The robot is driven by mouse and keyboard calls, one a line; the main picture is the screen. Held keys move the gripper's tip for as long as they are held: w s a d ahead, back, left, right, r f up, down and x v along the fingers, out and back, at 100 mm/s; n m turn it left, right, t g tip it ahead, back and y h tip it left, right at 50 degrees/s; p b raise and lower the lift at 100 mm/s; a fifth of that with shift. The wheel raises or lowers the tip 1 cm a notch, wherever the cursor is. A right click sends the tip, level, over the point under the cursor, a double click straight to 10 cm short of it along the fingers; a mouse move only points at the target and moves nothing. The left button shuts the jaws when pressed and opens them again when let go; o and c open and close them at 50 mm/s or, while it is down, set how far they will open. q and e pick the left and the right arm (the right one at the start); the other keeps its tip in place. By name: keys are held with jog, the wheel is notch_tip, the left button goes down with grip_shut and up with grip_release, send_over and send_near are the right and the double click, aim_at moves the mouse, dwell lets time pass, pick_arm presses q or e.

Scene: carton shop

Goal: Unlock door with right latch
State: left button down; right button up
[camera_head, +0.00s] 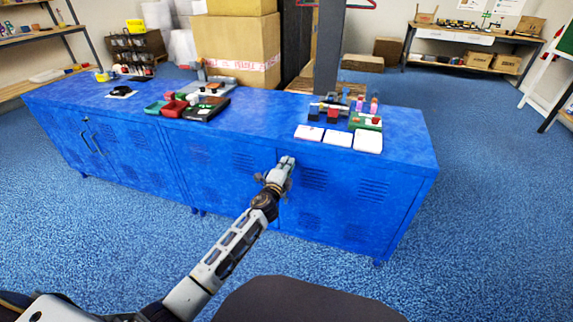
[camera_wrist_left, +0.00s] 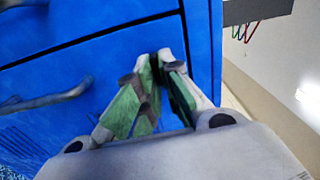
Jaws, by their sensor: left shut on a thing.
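The blue cabinet's right-hand door (camera_head: 325,215) has slotted vents and stands flush in the front. My left gripper (camera_head: 287,161) is at the upper part of this front, near the door seam just below the top. In the left wrist view the gripper (camera_wrist_left: 160,62) has its fingertips close together against the blue front. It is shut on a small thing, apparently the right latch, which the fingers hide. A grey bar handle (camera_wrist_left: 45,101) shows to the left on the blue front in the wrist view. My right gripper is not in view.
On the cabinet top (camera_head: 255,120) stand white cards (camera_head: 338,138), small parts, and red and green bins (camera_head: 174,108). Large cartons (camera_head: 237,50) and a dark post (camera_head: 328,45) stand behind. The blue carpet in front is clear.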

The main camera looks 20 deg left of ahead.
pick_arm(q)
jog(key=shift+d+r+m, duration=0.1)
jog(key=shift+r+m, duration=0.05)
jog(key=shift+m, duration=0.25)
jog(key=c, duration=1.6)
grip_release()
jog(key=shift+w, duration=0.1)
jog(key=s, duration=1.2)
jog(key=shift+a, duration=0.2)
